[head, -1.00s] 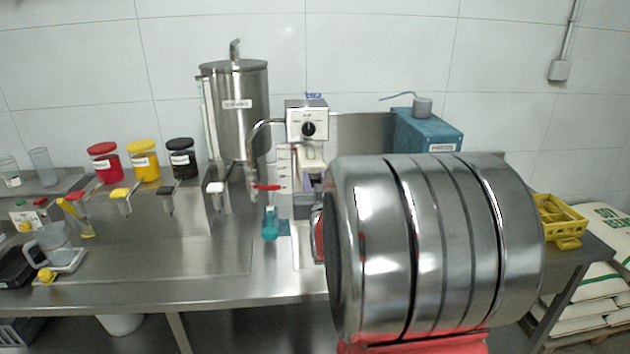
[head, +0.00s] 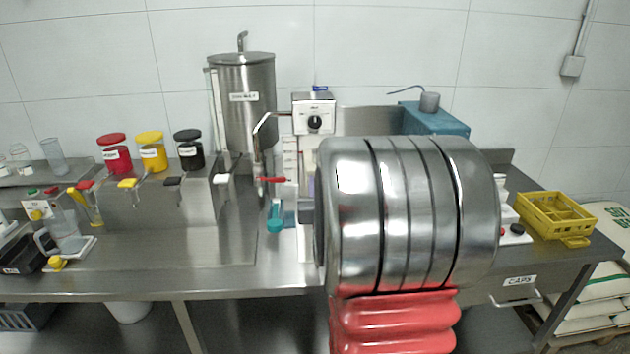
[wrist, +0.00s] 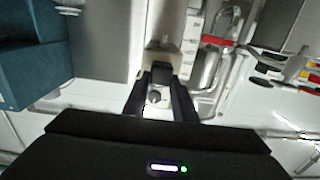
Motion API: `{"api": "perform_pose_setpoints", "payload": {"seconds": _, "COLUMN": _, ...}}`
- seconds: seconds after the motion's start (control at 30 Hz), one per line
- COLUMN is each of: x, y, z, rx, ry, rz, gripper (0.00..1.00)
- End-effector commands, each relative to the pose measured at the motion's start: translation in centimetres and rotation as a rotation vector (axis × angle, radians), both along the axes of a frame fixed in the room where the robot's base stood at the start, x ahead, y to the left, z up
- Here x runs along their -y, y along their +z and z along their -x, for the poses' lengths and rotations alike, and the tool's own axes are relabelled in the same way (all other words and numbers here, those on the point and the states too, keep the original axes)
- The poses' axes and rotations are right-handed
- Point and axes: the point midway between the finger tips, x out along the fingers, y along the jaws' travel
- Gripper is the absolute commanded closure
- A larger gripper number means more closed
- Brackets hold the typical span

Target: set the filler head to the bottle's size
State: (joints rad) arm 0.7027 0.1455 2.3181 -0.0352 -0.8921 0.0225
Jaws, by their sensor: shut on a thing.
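My arm hides my gripper and the filler's lower part in the head view. I cannot make out the bottle.
A steel tank (head: 245,105) stands left of the filler, with a red-handled tap (head: 272,180) close by. A blue press (head: 440,120) stands to the right. A yellow crate (head: 555,215) sits at the bench's right end.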

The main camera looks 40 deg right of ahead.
Motion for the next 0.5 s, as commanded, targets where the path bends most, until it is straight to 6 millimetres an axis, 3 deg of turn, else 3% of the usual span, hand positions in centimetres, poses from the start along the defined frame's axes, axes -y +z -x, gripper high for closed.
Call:
{"api": "perform_pose_setpoints", "payload": {"seconds": 0.23, "x": 0.05, "y": 0.0, "z": 0.05, "rx": 0.0, "ry": -0.001, "rz": 0.0, "gripper": 1.0}}
{"api": "perform_pose_setpoints", "payload": {"seconds": 0.27, "x": 0.05, "y": 0.01, "z": 0.05, "rx": 0.0, "ry": -0.001, "rz": 0.0, "gripper": 0.74}}
{"api": "perform_pose_setpoints", "payload": {"seconds": 0.5, "x": 0.1, "y": 0.04, "z": 0.09, "rx": 0.001, "ry": -0.002, "rz": 0.001, "gripper": 0.58}}
